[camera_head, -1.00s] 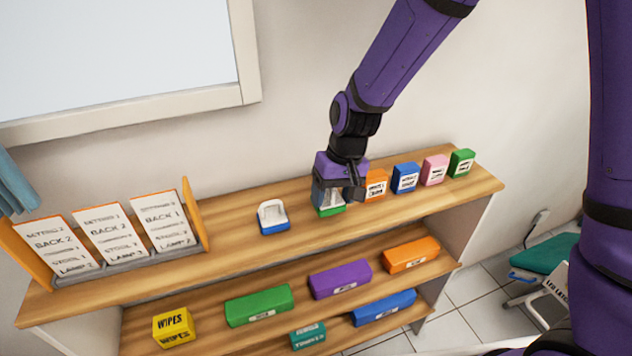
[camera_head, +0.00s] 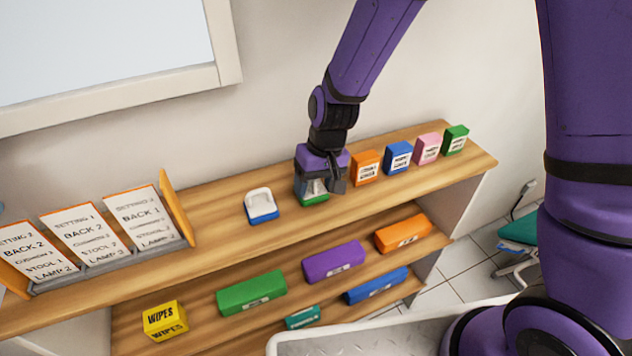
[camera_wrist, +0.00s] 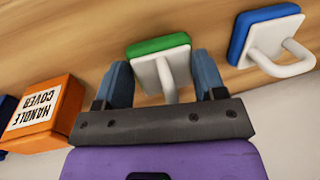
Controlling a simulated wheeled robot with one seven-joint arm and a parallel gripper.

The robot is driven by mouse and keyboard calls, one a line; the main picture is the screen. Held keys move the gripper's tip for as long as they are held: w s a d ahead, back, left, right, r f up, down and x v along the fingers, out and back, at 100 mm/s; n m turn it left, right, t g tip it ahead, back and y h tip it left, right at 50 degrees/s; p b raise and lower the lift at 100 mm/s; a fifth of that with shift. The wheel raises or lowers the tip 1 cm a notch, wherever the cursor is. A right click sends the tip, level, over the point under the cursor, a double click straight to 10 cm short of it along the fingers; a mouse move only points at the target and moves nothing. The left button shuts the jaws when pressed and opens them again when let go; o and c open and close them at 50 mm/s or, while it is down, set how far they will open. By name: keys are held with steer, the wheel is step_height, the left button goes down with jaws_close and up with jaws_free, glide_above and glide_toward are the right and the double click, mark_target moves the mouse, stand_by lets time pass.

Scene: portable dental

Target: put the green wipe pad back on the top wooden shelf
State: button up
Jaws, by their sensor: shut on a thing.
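The green wipe pad (camera_head: 313,199) is a small block with a white top and white handle. It is at the surface of the top wooden shelf (camera_head: 225,205), between a blue pad and an orange box; I cannot tell whether it rests fully on the wood. My gripper (camera_head: 322,184) points down over it and is shut on its handle. In the wrist view the green pad (camera_wrist: 158,46) shows beyond the fingers, with its handle between them. The gripper hides part of the pad in the head view.
The blue pad (camera_head: 263,208) with a white handle stands left of my gripper. The orange box (camera_head: 365,168) stands close on the right, with blue, pink and green boxes beyond. Card holders (camera_head: 98,232) fill the left. A metal tray (camera_head: 390,330) is at the bottom.

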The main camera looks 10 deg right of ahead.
mark_target(325, 188)
steer(key=o, duration=0.9)
steer(key=s+d+r+t, duration=0.1)
steer(key=d+r, duration=0.4)
steer(key=r, duration=0.5)
steer(key=s+d+r+t, duration=0.1)
steer(key=d+r, duration=0.3)
steer(key=r, duration=0.6)
steer(key=s+d+r+m+t, duration=0.1)
steer(key=s+d+r, duration=0.2)
steer(key=s+d, duration=0.2)
steer(key=s+d+r+m+t+h, duration=0.1)
steer(key=s+d+r, duration=0.2)
steer(key=s+d, duration=0.2)
steer(key=s+d+r+m+t+h, duration=0.1)
steer(key=s+d+r, duration=0.2)
steer(key=s, duration=0.3)
steer(key=shift+d+r+t, duration=0.2)
steer(key=shift+d+t, duration=0.2)
steer(key=shift+d, duration=0.5)
